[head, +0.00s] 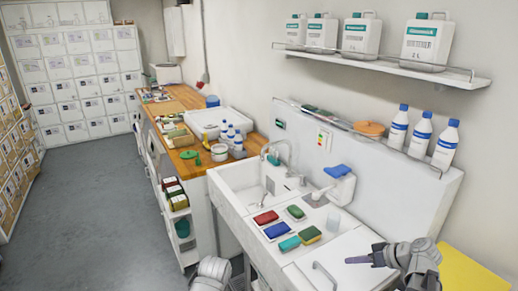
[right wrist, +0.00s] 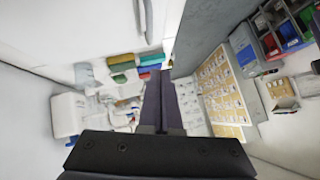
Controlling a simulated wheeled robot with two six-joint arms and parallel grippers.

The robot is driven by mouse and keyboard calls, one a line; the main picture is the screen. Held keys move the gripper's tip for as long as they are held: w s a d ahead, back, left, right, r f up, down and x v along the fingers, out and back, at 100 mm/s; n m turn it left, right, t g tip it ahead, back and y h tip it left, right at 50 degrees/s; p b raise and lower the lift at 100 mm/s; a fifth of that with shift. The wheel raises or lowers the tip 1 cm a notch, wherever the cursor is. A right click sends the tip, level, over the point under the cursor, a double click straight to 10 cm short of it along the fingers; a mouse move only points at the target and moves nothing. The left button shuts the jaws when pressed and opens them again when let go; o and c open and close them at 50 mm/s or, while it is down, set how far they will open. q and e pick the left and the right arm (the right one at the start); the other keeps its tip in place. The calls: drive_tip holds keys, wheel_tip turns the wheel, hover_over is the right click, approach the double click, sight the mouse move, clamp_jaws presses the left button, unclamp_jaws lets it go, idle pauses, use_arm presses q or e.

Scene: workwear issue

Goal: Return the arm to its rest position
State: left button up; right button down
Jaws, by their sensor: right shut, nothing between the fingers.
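My right gripper (head: 349,260) is at the lower right of the head view, over the white worktop beside the sink. Its dark fingers point left, and it holds nothing. In the right wrist view its two fingers (right wrist: 161,80) lie together, with no object between them. A grey part of my left arm shows at the bottom edge of the head view; its gripper is not visible.
The white sink unit (head: 233,181) has several coloured sponges, including a red one (head: 266,217), on its ledge. A wall shelf (head: 385,68) holds canisters. Grey floor (head: 100,215) is open at left.

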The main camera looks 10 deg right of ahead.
drive_tip(key=s+a+f+g+h+b, duration=0.1)
drive_tip(key=s+a+f+g+h, duration=0.1)
drive_tip(key=a, duration=0.8)
drive_tip(key=s+a+f+g+h+b, duration=0.1)
drive_tip(key=s+a+f+g+h, duration=0.2)
drive_tip(key=a, duration=0.7)
drive_tip(key=s+a+f+g+h+b, duration=0.1)
drive_tip(key=s+a+f, duration=0.4)
drive_tip(key=a, duration=0.6)
drive_tip(key=shift+f+n+g+h, duration=0.3)
drive_tip(key=shift+n+g+h, duration=0.1)
drive_tip(key=shift+g+h, duration=0.4)
